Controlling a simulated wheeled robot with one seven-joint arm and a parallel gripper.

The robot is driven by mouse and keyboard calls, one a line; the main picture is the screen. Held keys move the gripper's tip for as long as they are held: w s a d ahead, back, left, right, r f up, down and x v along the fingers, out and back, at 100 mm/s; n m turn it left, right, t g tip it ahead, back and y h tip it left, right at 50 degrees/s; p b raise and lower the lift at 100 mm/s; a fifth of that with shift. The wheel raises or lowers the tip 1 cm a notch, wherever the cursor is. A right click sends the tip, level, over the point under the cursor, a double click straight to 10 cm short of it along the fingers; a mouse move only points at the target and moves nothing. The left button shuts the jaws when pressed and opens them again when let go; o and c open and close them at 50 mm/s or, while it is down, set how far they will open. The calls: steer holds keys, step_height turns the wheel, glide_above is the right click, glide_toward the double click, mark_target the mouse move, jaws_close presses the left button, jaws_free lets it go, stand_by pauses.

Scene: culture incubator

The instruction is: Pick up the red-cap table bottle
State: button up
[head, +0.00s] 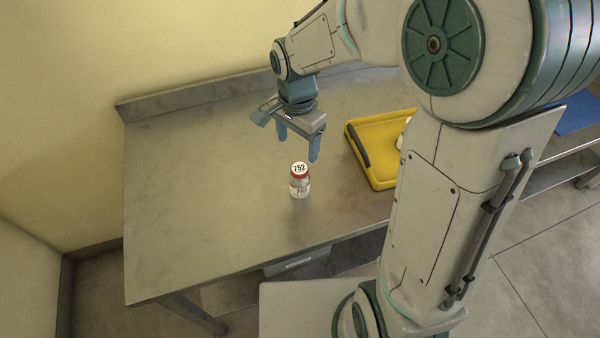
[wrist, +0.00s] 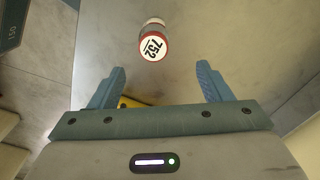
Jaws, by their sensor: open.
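The red-cap bottle (head: 299,181) stands upright on the metal table, with a white label numbered 752 on its cap. It also shows in the wrist view (wrist: 153,45), ahead of the fingertips and a little left of the middle between them. My gripper (head: 298,146) is open and empty, with blue fingers pointing down. It is above the table and behind the bottle in the head view, apart from it. Both fingers show in the wrist view (wrist: 160,75), spread wide with nothing between them.
A yellow tray (head: 382,183) with a dark handle lies on the table right of the bottle, partly hidden by my arm. The metal table (head: 190,200) is bare left of the bottle. A raised rim (head: 190,93) runs along its back edge.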

mark_target(298, 165)
step_height(298, 165, down, 8)
steer(key=shift+r, duration=0.15)
steer(key=shift+s+d+f+p, duration=0.15)
steer(key=shift+f+p, duration=0.3)
steer(key=shift+f, duration=0.85)
steer(key=shift+s+d+f+p, duration=0.1)
steer(key=shift+s+f+p, duration=0.25)
steer(key=shift+f, duration=0.95)
steer(key=shift+w, duration=0.1)
steer(key=c, duration=1.1)
